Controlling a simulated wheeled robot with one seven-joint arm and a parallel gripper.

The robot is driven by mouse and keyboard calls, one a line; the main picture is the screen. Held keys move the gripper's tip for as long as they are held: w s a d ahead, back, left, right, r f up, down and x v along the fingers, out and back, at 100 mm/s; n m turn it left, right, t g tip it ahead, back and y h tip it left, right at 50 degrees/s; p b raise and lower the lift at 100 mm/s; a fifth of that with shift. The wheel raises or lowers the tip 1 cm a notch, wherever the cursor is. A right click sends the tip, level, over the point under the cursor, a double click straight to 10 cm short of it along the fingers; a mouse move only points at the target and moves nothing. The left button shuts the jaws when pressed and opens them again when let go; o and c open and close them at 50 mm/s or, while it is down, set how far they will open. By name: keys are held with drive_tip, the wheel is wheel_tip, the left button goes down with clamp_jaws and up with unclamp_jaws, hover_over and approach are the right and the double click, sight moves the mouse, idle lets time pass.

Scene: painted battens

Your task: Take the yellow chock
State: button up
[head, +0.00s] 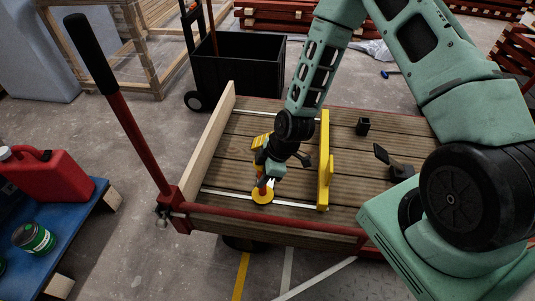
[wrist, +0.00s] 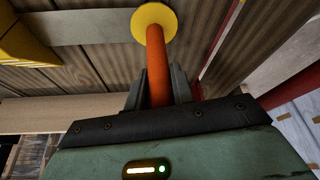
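My gripper (head: 268,183) points down over the left part of the plank deck. In the wrist view its two dark fingers (wrist: 158,88) lie close against both sides of an orange rod (wrist: 158,60). The rod ends in a round yellow disc (wrist: 155,20). In the head view the disc (head: 263,197) is low over or on the deck near the front rail. A yellow block with dark marks (head: 259,142) shows just behind my gripper, partly hidden by it. A yellow piece also shows at the wrist view's upper left (wrist: 22,45). I cannot tell which yellow piece is the chock.
A yellow batten (head: 324,150) stands across the deck, right of my gripper. A pale wooden batten (head: 212,138) edges the left side. A red rail (head: 275,222) runs along the front, with a red lever (head: 135,135) at left.

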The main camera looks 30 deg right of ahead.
clamp_jaws()
drive_tip(key=shift+r, duration=0.1)
